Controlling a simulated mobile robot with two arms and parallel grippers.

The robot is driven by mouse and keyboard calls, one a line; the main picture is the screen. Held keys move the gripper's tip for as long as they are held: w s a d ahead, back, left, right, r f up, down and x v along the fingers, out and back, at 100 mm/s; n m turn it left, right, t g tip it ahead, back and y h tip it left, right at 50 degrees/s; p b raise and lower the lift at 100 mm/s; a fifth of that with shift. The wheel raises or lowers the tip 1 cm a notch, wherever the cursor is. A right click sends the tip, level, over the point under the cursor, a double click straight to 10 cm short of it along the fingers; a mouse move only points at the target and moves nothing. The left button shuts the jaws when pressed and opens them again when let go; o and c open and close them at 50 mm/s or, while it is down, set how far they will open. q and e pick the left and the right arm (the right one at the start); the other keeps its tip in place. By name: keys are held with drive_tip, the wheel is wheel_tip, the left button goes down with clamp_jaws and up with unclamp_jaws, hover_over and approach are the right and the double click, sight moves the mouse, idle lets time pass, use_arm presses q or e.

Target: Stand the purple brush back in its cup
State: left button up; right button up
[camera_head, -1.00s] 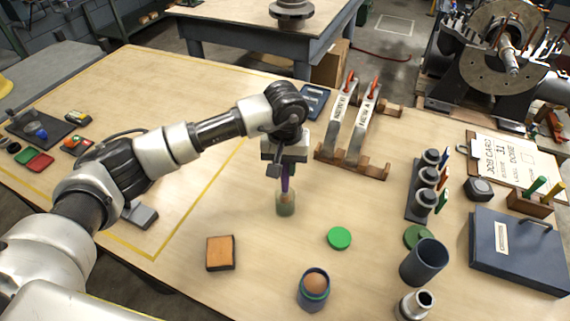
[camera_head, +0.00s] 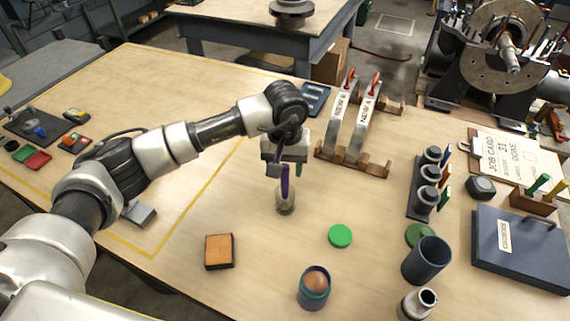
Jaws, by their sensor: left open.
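The purple brush (camera_head: 285,183) stands nearly upright in a small, clear greenish cup (camera_head: 285,203) near the middle of the table. Its lower end is inside the cup and its purple handle sticks up above the rim. My left gripper (camera_head: 285,170) is open, just above and behind the brush handle. The fingers are small in the picture, and I cannot tell whether one touches the handle. My right gripper is not in view.
An orange-brown block (camera_head: 219,251) and a green disc (camera_head: 340,236) lie in front of the cup. A blue jar (camera_head: 313,289) and a dark cylinder (camera_head: 426,260) stand at the front right. A wooden rack (camera_head: 350,162) stands behind. The table around the cup is clear.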

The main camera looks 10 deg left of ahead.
use_arm(q)
wheel_tip(320, 180, up, 9)
drive_tip(key=b, duration=0.3)
drive_tip(key=shift+w+r, duration=0.1)
drive_tip(key=shift+r, duration=0.1)
drive_tip(key=shift+r+b, duration=0.3)
drive_tip(key=shift+r, duration=0.4)
